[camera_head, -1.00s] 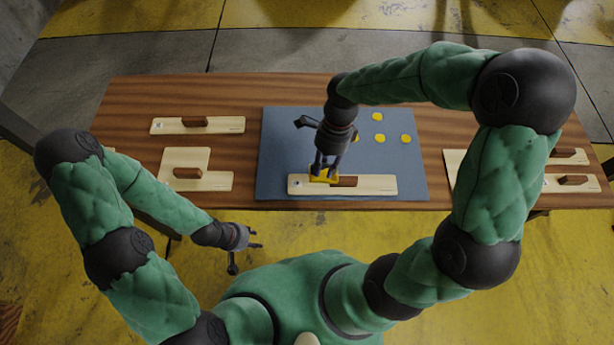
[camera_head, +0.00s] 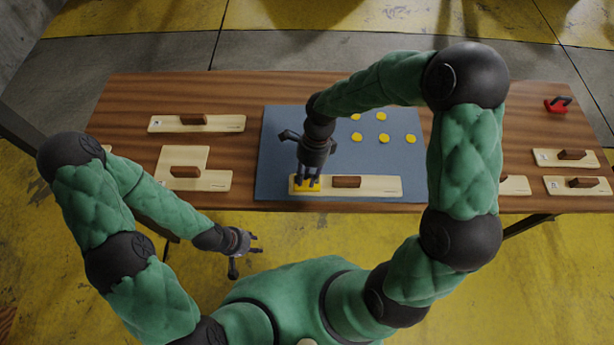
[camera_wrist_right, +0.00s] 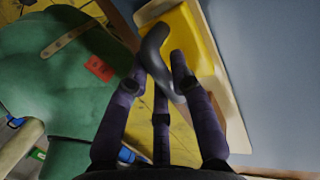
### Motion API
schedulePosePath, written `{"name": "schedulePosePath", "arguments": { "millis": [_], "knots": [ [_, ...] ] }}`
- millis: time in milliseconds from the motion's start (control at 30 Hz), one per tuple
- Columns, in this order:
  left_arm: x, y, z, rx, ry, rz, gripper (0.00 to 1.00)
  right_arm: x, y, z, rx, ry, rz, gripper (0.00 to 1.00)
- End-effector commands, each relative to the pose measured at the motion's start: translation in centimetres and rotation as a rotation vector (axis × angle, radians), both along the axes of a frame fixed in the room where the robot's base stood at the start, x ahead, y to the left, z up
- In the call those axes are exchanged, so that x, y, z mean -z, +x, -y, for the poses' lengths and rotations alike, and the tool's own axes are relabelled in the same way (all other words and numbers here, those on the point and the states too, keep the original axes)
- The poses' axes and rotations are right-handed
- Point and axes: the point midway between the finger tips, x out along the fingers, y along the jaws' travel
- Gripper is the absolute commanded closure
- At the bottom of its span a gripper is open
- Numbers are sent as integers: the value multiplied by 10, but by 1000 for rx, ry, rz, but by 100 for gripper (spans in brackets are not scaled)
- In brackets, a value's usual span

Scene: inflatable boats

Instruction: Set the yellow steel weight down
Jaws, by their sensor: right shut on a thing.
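The yellow steel weight (camera_head: 307,188) is at the left end of a pale wooden board on the blue mat. In the right wrist view the weight (camera_wrist_right: 196,45) shows a dark curved handle (camera_wrist_right: 158,60). My right gripper (camera_head: 308,180) is shut on the weight's handle, directly above the board's left end. The weight appears to be on or just above the board; the exact contact cannot be told. The pale board (camera_head: 380,186) has a brown block (camera_head: 347,182) near its middle. My left gripper (camera_head: 257,244) is empty with fingers apart, in front of the table.
The blue mat (camera_head: 275,140) holds several yellow discs (camera_head: 382,117) behind the board. Other pale boards with brown blocks lie left (camera_head: 222,123) and right (camera_head: 595,186) on the wooden table (camera_head: 130,140). A red weight with a dark handle (camera_head: 556,105) stands at the back right.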

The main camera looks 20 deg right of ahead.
Motion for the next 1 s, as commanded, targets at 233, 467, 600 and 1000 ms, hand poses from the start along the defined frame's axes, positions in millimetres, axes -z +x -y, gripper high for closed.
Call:
{"name": "schedulePosePath", "arguments": {
  "millis": [233,467,600,1000],
  "knots": [
    [0,0,0,0,0,0,60,0,1,0,1,0,2,100],
    [0,0,0,0,0,0,60,1,0,0,0,0,1,53],
    [0,0,0,0,0,0,60,1,0,0,0,0,1,53],
    [-14,0,0,0,0,0,60,-33,8,7,1,0,4,53]
  ]
}}
